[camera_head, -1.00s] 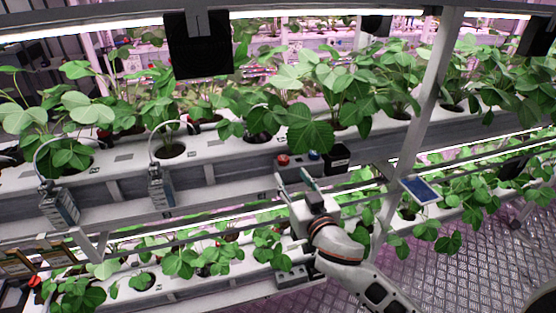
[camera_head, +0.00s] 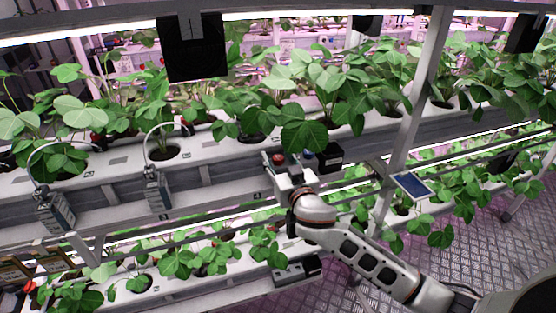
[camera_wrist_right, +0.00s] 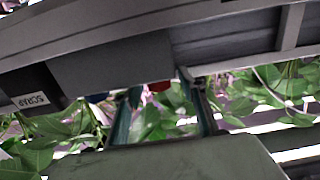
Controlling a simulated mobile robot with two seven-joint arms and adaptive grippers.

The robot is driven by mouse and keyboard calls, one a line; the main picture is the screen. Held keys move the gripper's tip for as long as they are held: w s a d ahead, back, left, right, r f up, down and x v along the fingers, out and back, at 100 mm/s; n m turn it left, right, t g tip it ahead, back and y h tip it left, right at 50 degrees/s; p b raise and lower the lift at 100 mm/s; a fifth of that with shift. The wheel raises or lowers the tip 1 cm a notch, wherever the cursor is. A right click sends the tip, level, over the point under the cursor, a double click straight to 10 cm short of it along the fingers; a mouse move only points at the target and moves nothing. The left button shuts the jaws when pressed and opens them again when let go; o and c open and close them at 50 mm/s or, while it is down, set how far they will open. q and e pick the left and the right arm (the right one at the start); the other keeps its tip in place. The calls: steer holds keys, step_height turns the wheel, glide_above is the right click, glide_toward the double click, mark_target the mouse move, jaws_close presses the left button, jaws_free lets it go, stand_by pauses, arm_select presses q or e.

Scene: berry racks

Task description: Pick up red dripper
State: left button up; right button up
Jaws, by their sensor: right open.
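The red dripper (camera_head: 278,158) is a small red-topped piece at the front edge of the upper grow rack (camera_head: 225,149). In the right wrist view only a small red part of it (camera_wrist_right: 159,87) shows below a grey panel, between the two fingers. My right gripper (camera_head: 286,166) is open, right at the red dripper, with a finger to either side in the picture. In the wrist view the open right gripper (camera_wrist_right: 163,105) holds nothing that I can see. Whether a finger touches the dripper I cannot tell. My left gripper is not in view.
A blue piece (camera_head: 309,154) and a black box (camera_head: 330,157) stand just right of the dripper. The box has a SCRAP label (camera_wrist_right: 31,100) in the wrist view. Strawberry leaves (camera_head: 304,136) hang close above. A slanted post (camera_head: 409,140) and a tablet (camera_head: 412,187) are further right.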

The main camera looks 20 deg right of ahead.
steer(key=c, duration=0.9)
steer(key=shift+r, duration=0.15)
